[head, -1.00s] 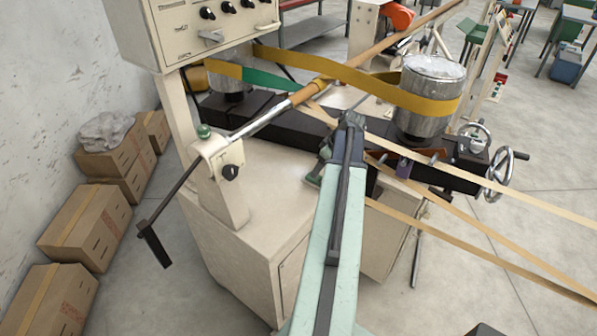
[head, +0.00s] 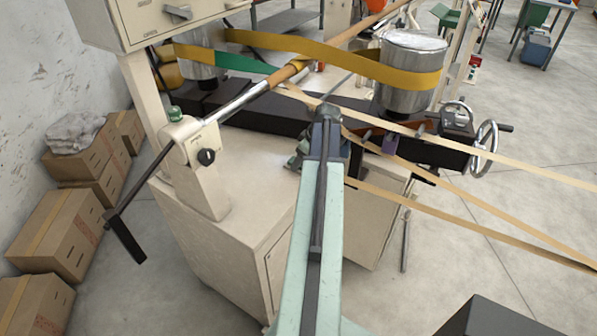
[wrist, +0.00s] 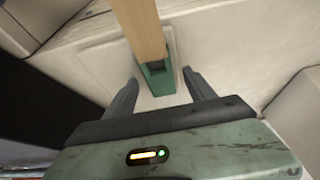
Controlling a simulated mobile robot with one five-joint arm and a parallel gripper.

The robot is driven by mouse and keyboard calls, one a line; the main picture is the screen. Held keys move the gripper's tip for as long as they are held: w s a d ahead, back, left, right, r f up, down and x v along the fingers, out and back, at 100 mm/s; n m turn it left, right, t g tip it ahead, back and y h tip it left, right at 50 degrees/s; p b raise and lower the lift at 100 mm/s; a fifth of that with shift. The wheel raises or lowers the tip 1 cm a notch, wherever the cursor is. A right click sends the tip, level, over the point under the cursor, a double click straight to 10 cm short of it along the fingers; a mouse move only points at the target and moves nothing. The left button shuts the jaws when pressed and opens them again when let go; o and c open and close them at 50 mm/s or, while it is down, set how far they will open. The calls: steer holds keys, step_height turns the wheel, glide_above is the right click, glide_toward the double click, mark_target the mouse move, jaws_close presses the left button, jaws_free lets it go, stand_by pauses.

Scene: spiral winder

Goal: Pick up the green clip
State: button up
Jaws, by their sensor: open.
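In the wrist view the green clip (wrist: 157,80) shows as a dark green block at the lower end of a tan strip (wrist: 138,25). My gripper (wrist: 160,77) is open, with one dark finger on each side of the clip. A gap shows between the clip and each finger, and the clip sits near the fingertips. How far it is in depth between them I cannot tell. In the head view my gripper (head: 297,158) is partly hidden by my arm, over the cream cabinet, and I cannot make out the clip there.
The cream winder cabinet (head: 235,235) stands below. Tan strips (head: 470,213) run out to the right. A yellow belt (head: 330,58) wraps the metal drum (head: 412,65). A crank handle (head: 140,195) juts out left, and a handwheel (head: 485,145) stands right. Cartons (head: 60,230) line the wall.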

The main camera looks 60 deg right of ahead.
jaws_close()
step_height(320, 180, up, 10)
steer(key=p, duration=1)
